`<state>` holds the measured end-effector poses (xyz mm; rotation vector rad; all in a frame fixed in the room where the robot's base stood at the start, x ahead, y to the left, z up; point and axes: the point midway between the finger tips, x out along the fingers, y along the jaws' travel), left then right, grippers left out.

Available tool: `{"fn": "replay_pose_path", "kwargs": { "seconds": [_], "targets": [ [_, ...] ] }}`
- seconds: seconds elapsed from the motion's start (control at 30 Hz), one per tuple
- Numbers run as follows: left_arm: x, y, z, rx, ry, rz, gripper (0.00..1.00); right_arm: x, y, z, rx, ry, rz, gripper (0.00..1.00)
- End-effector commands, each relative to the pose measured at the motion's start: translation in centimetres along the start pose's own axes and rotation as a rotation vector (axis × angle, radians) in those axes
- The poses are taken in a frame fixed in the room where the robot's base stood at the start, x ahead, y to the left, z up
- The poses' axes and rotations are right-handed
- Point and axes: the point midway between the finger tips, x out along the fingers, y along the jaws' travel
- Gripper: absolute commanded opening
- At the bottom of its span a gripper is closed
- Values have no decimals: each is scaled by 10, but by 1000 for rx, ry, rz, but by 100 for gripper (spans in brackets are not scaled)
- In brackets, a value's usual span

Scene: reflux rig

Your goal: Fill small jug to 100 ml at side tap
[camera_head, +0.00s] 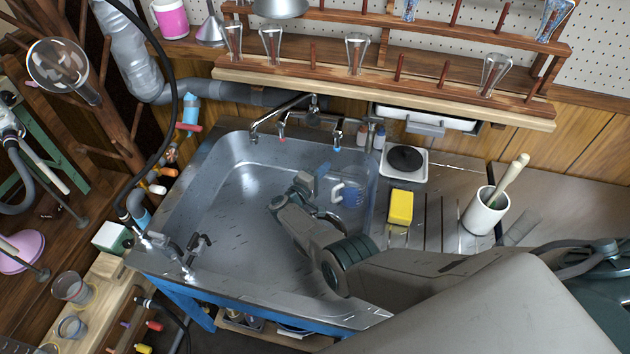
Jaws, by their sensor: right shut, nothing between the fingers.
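A small clear jug (354,194) with a white handle (337,192) stands in the right part of the metal sink. Its water level and markings are too small to read. My right gripper (318,180) is down in the sink, just left of the jug's handle. It is shut and empty; whether it touches the handle I cannot tell. A small tap with a blue tip (337,140) is on the sink's back edge, above and behind the jug. More tap fittings (190,255) stand at the sink's left front corner. Which one is the side tap I cannot tell. My left gripper is not in view.
The sink's left half (225,200) is free. A yellow sponge (400,207), a black-topped white plate device (405,161) and a white mortar with pestle (485,211) stand right of the sink. A wooden rack (430,88) with glass flasks hangs behind.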

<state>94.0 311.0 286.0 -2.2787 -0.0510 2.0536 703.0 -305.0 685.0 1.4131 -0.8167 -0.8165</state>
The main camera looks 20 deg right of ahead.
Motion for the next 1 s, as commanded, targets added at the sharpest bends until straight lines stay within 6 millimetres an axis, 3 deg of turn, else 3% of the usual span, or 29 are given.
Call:
{"fn": "replay_pose_path", "kwargs": {
  "seconds": [0.1,0.2,0.3,0.57,0.87,1.0],
  "targets": [
    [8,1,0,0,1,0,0,27,-2,0,-1,-1,2,0],
    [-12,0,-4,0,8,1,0,20,4,15,-3,0,-2,0],
    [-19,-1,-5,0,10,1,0,16,3,26,-2,0,-1,0],
    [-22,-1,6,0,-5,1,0,12,0,38,-1,0,0,0],
    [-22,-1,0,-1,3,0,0,12,0,38,-1,0,0,0],
    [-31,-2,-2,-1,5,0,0,10,3,43,-2,0,0,0]
  ]
}}
